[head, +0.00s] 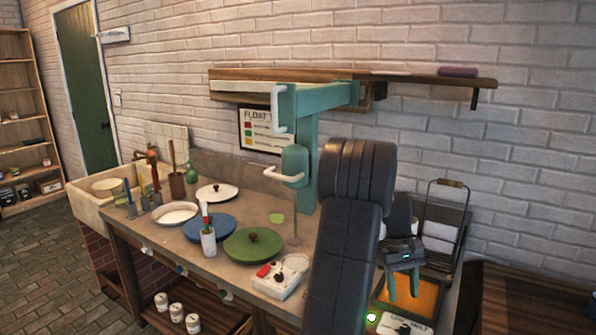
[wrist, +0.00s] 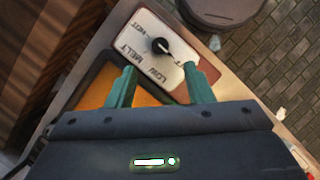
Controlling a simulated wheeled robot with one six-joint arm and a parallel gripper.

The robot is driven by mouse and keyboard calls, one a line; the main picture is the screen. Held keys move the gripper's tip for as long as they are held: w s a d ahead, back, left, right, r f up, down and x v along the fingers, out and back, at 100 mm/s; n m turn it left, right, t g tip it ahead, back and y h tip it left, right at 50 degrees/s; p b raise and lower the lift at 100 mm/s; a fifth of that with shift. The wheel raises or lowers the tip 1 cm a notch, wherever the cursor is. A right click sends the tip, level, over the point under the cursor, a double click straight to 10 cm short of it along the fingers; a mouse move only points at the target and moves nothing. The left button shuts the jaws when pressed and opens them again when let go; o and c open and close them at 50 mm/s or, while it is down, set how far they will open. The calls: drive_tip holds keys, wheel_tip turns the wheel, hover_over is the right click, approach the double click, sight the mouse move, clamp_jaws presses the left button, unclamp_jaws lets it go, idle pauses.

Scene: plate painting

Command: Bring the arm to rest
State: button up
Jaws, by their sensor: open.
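My gripper (head: 402,290) hangs at the right of the workbench, its two teal fingers pointing down. In the wrist view the fingers of my gripper (wrist: 160,82) stand apart with nothing held between them. Below them is a white control panel (wrist: 142,50) with a black dial and the words LOW, MELT and HOT. An orange surface (wrist: 95,88) lies beside the panel. The head view also shows this orange surface (head: 428,294) and the panel (head: 392,322) under my gripper. My dark arm hides part of the bench's right end.
A wall shelf (head: 420,78) runs above. A dark wooden surface (head: 540,295) is at right.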

approach(406, 327)
drive_tip(key=x, duration=0.8)
drive_tip(key=shift+s+a+f+p, duration=0.1)
drive_tip(key=shift+s+f+p, duration=0.1)
drive_tip(key=shift+p, duration=0.1)
drive_tip(key=m+y+p, duration=0.1)
drive_tip(key=m+y, duration=0.1)
drive_tip(key=m, duration=0.3)
drive_tip(key=shift+m, duration=0.3)
drive_tip(key=m, duration=0.1)
drive_tip(key=m+y, duration=0.1)
drive_tip(key=m, duration=0.1)
drive_tip(key=m+y, duration=0.1)
drive_tip(key=m, duration=0.1)
drive_tip(key=shift+d+t+p, duration=0.35)
drive_tip(key=shift+t+p, duration=0.05)
drive_tip(key=m, duration=0.3)
drive_tip(key=m+t+y, duration=0.1)
drive_tip(key=m, duration=0.1)
drive_tip(key=shift+s+m+t+p, duration=0.15)
drive_tip(key=shift+m+t+p, duration=0.15)
drive_tip(key=shift+m, duration=0.1)
drive_tip(key=m+t, duration=0.1)
drive_tip(key=m, duration=0.1)
drive_tip(key=m+t, duration=0.1)
drive_tip(key=m, duration=0.2)
drive_tip(key=shift+s+y, duration=0.1)
drive_tip(key=shift+y, duration=0.2)
